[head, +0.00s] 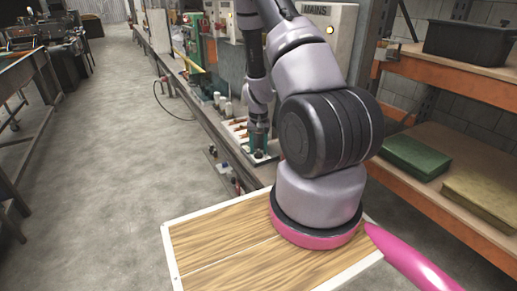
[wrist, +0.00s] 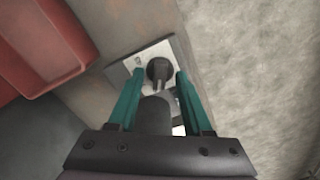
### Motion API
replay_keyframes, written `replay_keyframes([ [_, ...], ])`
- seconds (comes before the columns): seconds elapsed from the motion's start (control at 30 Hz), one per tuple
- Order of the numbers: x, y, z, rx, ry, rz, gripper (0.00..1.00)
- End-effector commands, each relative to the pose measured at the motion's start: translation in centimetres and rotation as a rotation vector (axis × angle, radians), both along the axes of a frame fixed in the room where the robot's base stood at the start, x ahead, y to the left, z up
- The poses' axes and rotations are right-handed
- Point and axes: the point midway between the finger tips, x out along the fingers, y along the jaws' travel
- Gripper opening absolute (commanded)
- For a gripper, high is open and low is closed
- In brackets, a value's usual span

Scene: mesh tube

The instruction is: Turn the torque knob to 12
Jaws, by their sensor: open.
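A dark round knob (wrist: 159,69) sits on a light grey plate (wrist: 117,72) in the wrist view. My gripper (wrist: 157,78) is open, with one teal finger on each side of the knob. Gaps show between the fingers and the knob, so I see no grip on it. I cannot read a scale or the knob's setting. In the head view my gripper (head: 258,140) points down at a small pale plate (head: 266,158) on the bench edge, and the knob is hidden there.
A red bin (wrist: 45,40) lies left of the plate in the wrist view. In the head view, a long bench (head: 205,118) carries bottles and orange-handled items. An orange-edged shelf (head: 440,190) stands at the right. The floor (head: 110,130) at the left is clear.

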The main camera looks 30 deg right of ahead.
Motion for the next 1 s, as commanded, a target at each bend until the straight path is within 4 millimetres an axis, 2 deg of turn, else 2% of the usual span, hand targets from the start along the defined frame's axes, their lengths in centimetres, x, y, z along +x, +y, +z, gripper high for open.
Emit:
replay_keyframes([
  [0.17, 0.01, 0.0, 0.0, 0.0, 0.0, 0.0, 0.5],
  [0.2, 0.01, 0.0, 0.0, 0.0, 0.0, 0.0, 0.46],
  [0.27, 0.01, 0.0, 0.01, 0.0, 0.0, 0.0, 0.23],
  [0.3, 0.0, 0.0, 0.01, 0.0, 0.0, 0.0, 0.08],
  [0.33, 0.0, 0.0, 0.02, 0.0, 0.0, 0.0, 0.0],
  [0.67, 0.0, 0.0, 0.03, 0.0, 0.0, -0.022, 0.0],
  [1.0, 0.0, -0.01, 0.05, 0.0, 0.0, -0.212, 0.0],
])
